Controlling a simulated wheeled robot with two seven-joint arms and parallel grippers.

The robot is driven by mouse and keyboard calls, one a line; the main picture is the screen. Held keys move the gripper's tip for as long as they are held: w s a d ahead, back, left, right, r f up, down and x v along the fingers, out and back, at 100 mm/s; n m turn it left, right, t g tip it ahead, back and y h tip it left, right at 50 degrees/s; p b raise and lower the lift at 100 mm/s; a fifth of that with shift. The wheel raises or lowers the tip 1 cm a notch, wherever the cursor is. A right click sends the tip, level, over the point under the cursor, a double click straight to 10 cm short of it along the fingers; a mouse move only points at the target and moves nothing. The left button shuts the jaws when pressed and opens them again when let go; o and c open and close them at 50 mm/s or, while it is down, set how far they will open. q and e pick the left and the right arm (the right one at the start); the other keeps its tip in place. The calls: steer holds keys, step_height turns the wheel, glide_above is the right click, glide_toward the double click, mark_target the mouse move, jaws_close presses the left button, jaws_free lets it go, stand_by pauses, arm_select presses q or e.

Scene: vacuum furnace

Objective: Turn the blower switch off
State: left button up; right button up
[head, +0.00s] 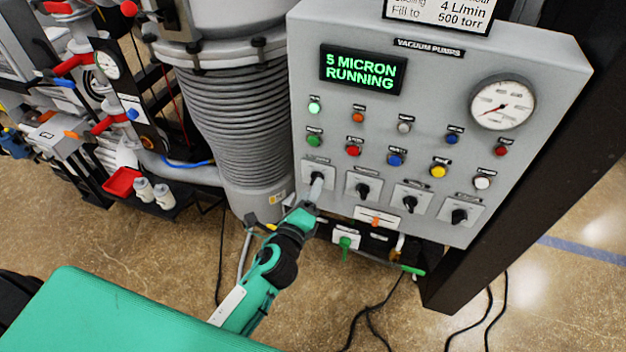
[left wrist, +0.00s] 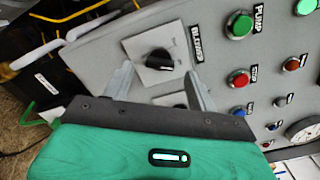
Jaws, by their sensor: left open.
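The blower switch is a black rotary knob (left wrist: 158,60) on a pale square plate with a label that seems to read "BLOWER" in the left wrist view. In the head view it is the leftmost of several knobs in the bottom row, and its plate (head: 308,168) is partly covered by my left gripper (head: 316,186). My left gripper also shows in the left wrist view (left wrist: 159,70). It is open, with one finger on each side of the knob; whether the fingers touch it is unclear. The knob's exact setting is hard to read. My right gripper is not in view.
The grey control panel (head: 440,140) has more black knobs (head: 410,203) to the right, coloured buttons above, a round gauge (head: 502,102) and a green display (head: 362,70) reading "5 MICRON RUNNING". A ribbed grey column (head: 235,120) stands left of the panel. Cables lie on the floor.

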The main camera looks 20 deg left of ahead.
arm_select(q)
steer(key=w, duration=0.3)
steer(key=shift+w+p, duration=0.1)
steer(key=shift+p, duration=0.2)
steer(key=c, duration=1)
